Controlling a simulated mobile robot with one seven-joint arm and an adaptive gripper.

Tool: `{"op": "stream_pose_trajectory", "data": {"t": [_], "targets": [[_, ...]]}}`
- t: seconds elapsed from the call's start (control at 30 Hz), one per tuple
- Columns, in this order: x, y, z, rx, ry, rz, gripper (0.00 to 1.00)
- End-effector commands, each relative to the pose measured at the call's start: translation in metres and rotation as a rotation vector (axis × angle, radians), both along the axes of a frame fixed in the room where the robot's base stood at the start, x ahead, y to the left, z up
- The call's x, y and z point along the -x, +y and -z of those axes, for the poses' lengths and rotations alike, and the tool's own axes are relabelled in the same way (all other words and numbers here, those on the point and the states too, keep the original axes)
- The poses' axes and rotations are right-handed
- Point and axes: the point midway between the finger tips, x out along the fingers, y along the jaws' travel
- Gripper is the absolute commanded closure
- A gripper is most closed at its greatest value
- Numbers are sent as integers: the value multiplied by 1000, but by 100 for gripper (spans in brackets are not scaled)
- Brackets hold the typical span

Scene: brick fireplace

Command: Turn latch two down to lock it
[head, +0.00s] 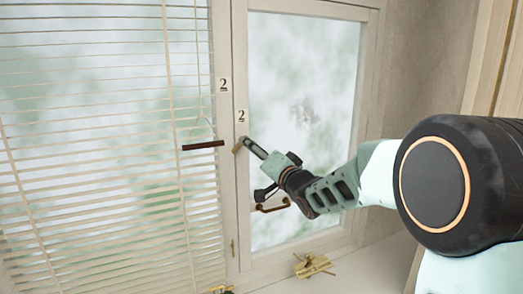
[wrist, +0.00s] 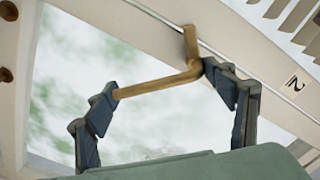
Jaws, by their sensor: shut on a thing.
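Latch two (wrist: 158,84) is a bent brass lever on the pale window frame. In the wrist view its short arm runs up to the frame and its long arm lies across between my fingertips. My gripper (wrist: 164,82) is shut on this lever, one fingertip near its free end and the other by its bend. In the head view my gripper (head: 254,148) reaches in from the right to the brass latch (head: 238,147), just below the lower label "2" (head: 241,115). The fingers hide most of the lever there.
White blinds (head: 90,170) hang on the left, with a dark bar (head: 203,145) left of the latch. A bronze handle (head: 272,208) sits on the window below my gripper. A brass piece (head: 312,265) lies on the sill below. The wall is at the right.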

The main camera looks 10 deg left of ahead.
Motion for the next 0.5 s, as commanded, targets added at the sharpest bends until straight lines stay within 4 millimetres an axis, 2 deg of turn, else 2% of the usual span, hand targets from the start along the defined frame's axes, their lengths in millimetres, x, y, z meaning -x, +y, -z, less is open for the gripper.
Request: {"op": "stream_pose_trajectory", "data": {"t": [0.03, 0.5], "targets": [[-2, -6, 7, -35, 35, 13, 67], [9, 11, 20, -393, 281, 11, 67]]}}
